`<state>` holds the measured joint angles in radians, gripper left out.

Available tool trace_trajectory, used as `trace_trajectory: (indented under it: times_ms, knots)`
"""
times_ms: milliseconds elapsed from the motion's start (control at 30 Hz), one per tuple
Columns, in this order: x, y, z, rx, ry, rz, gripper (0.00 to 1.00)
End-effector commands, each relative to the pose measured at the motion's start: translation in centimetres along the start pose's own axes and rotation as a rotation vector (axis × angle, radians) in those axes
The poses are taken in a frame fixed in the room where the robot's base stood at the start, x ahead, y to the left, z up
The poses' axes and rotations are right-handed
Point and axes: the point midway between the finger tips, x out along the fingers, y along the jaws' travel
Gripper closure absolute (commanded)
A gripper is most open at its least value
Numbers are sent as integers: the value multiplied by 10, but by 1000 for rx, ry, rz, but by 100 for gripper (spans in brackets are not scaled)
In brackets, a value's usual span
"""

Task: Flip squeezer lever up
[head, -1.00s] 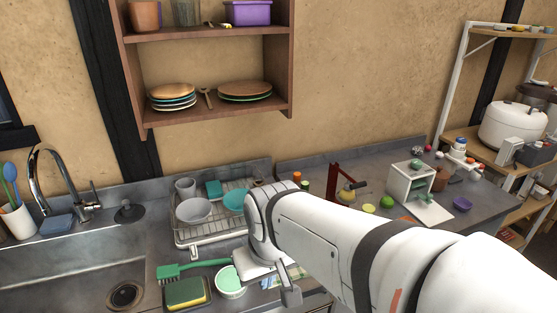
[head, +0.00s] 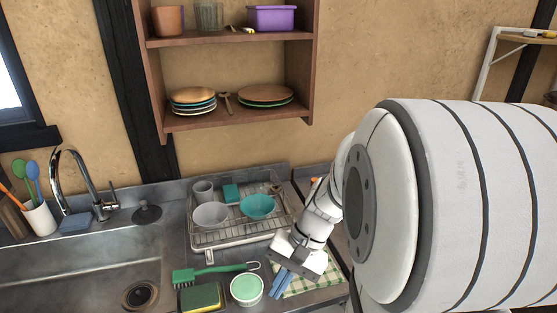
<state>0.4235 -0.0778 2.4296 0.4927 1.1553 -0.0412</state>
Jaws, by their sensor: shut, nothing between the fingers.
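The squeezer and its lever are not visible now; my arm covers the right counter where a red upright device stood in the earlier head view. My gripper (head: 281,284) points down over the front of the counter, beside the patterned cloth. Its slim fingers look together, with nothing seen between them. The large white links of my arm fill the right side of the view.
A dish rack (head: 238,228) with bowls stands behind my gripper. A green brush (head: 208,272), a sponge (head: 201,298) and a white tub (head: 246,289) lie to its left. The sink (head: 80,275) is further left. A wall shelf (head: 228,120) hangs above.

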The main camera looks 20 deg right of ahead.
Motion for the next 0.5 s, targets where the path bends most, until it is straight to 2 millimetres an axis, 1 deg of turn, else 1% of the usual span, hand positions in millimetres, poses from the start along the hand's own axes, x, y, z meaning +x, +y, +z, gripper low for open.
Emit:
trace_trajectory:
  times_ms: [33, 100, 167, 267, 300, 367, 400, 467, 500]
  knots:
    - [-3, 1, -10, 119, -62, -91, 100]
    - [-8, 0, -25, 268, -140, -235, 100]
    - [-15, 1, -41, 390, -196, -367, 100]
    - [-32, 9, -74, 581, -274, -608, 100]
    - [-40, 16, -88, 652, -297, -710, 100]
    - [-54, 30, -112, 755, -324, -869, 100]
    - [-63, 43, -127, 819, -335, -979, 100]
    - [-78, 68, -150, 909, -344, -1149, 100]
    - [-86, 87, -164, 964, -343, -1262, 100]
